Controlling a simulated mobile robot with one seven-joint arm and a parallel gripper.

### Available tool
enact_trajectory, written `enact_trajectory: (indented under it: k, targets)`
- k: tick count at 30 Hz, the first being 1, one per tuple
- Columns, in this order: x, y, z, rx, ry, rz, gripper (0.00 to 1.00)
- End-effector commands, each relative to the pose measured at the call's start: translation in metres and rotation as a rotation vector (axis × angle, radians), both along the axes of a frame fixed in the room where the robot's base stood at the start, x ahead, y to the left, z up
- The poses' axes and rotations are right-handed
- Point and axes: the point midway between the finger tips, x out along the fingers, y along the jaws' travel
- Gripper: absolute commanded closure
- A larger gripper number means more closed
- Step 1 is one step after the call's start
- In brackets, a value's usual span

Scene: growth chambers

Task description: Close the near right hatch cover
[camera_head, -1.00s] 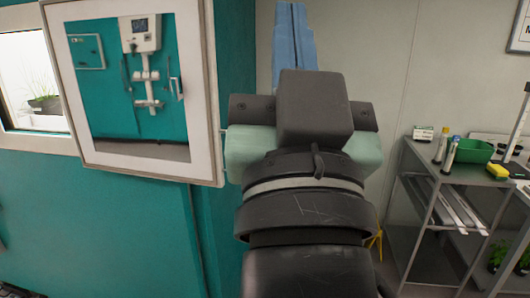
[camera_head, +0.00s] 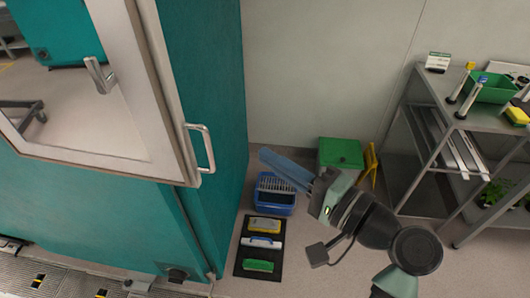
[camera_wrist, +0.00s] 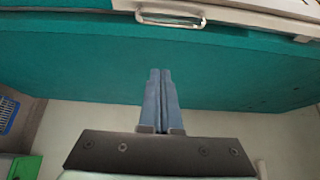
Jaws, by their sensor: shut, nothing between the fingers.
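The hatch cover (camera_head: 161,95) is a pale-framed pane at the upper left in the head view, on the teal chamber's front side. It has a metal bar handle (camera_head: 207,148) at its right edge; I cannot tell whether it is flush. In the wrist view, the handle (camera_wrist: 170,20) shows at the top, on the pale frame (camera_wrist: 235,12). My gripper (camera_head: 264,154) has blue fingers pressed together, right of the handle and apart from it in the head view. The fingers (camera_wrist: 160,72) point towards the teal chamber wall in the wrist view, with nothing between them.
On the floor beside the chamber are a blue basket (camera_head: 274,196), a dark mat (camera_head: 243,262) with brushes, and a green bin (camera_head: 341,153). A metal shelf rack (camera_head: 432,150) with a green tray (camera_head: 489,90) stands at the right. Some floor is clear in front.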

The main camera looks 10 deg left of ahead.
Motion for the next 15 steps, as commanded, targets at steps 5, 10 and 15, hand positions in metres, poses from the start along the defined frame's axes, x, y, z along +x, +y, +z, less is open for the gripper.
enact_trajectory:
  k: [5, 10, 15]
  targets:
    - [0.022, 0.034, 0.004, -0.002, 0.001, 0.005, 1.0]
    - [0.044, 0.064, 0.005, -0.003, 0.0, 0.004, 1.0]
    - [0.026, 0.071, 0.003, -0.004, 0.0, -0.001, 1.0]
